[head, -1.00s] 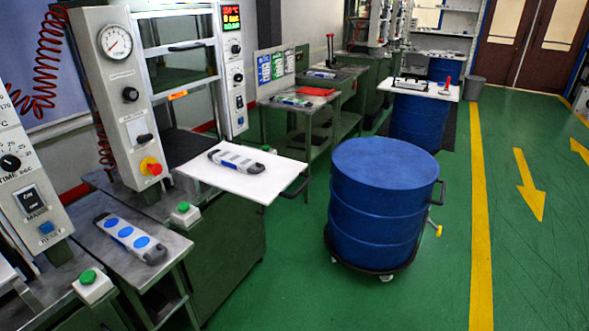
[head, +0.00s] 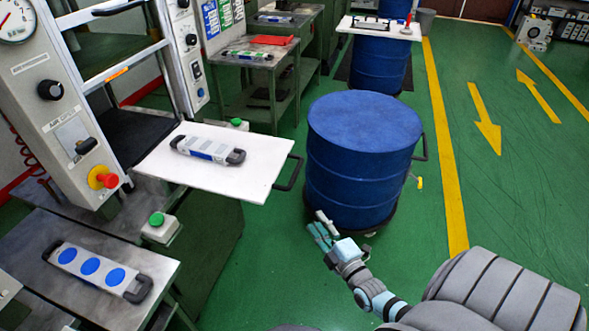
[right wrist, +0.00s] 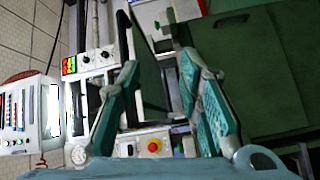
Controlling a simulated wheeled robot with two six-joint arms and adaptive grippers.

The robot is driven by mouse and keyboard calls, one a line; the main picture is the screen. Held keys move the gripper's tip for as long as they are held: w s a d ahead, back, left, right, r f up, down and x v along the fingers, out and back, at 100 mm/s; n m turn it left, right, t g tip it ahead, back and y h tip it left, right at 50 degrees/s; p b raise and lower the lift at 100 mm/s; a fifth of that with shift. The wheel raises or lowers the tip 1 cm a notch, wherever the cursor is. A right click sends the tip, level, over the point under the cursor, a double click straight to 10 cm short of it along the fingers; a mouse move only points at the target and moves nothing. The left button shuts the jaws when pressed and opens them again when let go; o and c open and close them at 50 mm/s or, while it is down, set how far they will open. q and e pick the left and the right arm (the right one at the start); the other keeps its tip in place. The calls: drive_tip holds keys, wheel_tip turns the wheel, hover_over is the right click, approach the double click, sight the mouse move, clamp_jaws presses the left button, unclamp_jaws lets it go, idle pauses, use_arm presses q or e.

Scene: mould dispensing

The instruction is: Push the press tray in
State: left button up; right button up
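The press tray (head: 250,178) is a white board sticking out of the press in the head view, with a black handle (head: 290,172) on its right end. A grey and blue mould (head: 207,150) with black end grips lies on it. My right gripper (head: 323,226) is in front of the blue drum, to the right of and lower in the picture than the handle, apart from it. Its teal fingers are spread and empty, as the right wrist view (right wrist: 168,100) also shows. My left gripper is not in view.
The press panel (head: 60,95) with a red stop button (head: 104,178) stands left of the tray. A blue drum (head: 362,165) stands close to the right. A bench (head: 125,233) with another mould (head: 95,270) is at lower left. Green floor is clear at right.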

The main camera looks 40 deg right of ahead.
drive_tip(key=n+t, duration=0.1)
approach(295, 172)
drive_tip(key=shift+h, duration=0.3)
drive_tip(key=b+x, duration=0.1)
drive_tip(key=x, duration=0.2)
drive_tip(key=b+x, duration=0.2)
drive_tip(key=x, duration=0.1)
drive_tip(key=f+b+x, duration=0.1)
drive_tip(key=b+x, duration=0.1)
drive_tip(key=x, duration=0.1)
drive_tip(key=shift+w+f, duration=0.1)
drive_tip(key=shift+w, duration=0.45)
drive_tip(key=shift+r, duration=0.2)
clamp_jaws()
